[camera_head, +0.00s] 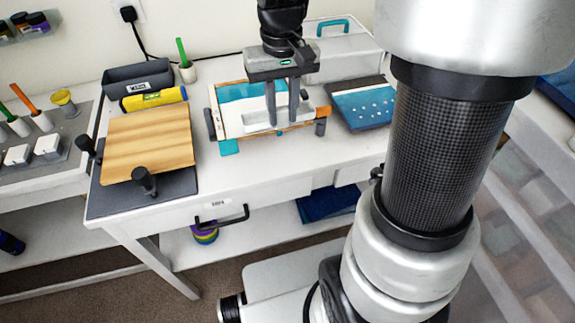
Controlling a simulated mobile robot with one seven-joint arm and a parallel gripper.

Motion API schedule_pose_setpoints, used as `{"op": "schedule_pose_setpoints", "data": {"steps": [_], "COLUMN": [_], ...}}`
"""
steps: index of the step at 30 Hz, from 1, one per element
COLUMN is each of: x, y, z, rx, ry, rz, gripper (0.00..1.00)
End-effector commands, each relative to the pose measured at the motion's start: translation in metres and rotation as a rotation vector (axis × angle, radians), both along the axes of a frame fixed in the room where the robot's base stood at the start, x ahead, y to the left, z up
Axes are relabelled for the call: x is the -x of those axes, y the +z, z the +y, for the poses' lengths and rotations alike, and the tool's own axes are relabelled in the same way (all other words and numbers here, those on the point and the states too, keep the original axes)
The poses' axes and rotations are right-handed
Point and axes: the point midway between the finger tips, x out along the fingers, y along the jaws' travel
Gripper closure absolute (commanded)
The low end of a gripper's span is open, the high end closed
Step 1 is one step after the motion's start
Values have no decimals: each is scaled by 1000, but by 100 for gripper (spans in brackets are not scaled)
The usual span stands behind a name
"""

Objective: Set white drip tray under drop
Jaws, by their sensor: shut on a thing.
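The white drip tray (258,118) is a shallow pale tray in the middle of the white workbench, in the head camera view. My gripper (283,113) points down from above and is shut on it, with one finger in front of the tray's wall. The tray is over or within a wood-edged blue and white panel (232,93) with dark clamps at its sides. Whether the tray touches the panel cannot be told. The fingers hide part of the tray. No falling drop can be made out.
A wooden board (150,140) with dark clamps lies at the left on a dark mat (140,196). A yellow level (153,99) and grey bin (137,78) stand behind it. A blue dotted panel (364,105) lies at right. The bench front is clear above a drawer handle (222,217).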

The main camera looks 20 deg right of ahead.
Motion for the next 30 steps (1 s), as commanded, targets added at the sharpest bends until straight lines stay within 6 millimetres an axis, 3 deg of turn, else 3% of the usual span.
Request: {"op": "schedule_pose_setpoints", "data": {"steps": [3, 7, 12, 20, 25, 30], "x": [18, 25, 25, 24, 25, 24], "y": [-7, -25, -57, -79, -104, -108], "z": [0, 0, 0, 0, 0, 0], "rx": [1, 2, 2, 2, 2, 2], "ry": [0, 0, 0, 0, 0, 0], "rz": [0, 5, 5, 3, 5, 2], "gripper": [98, 98, 98, 98, 98, 98]}}
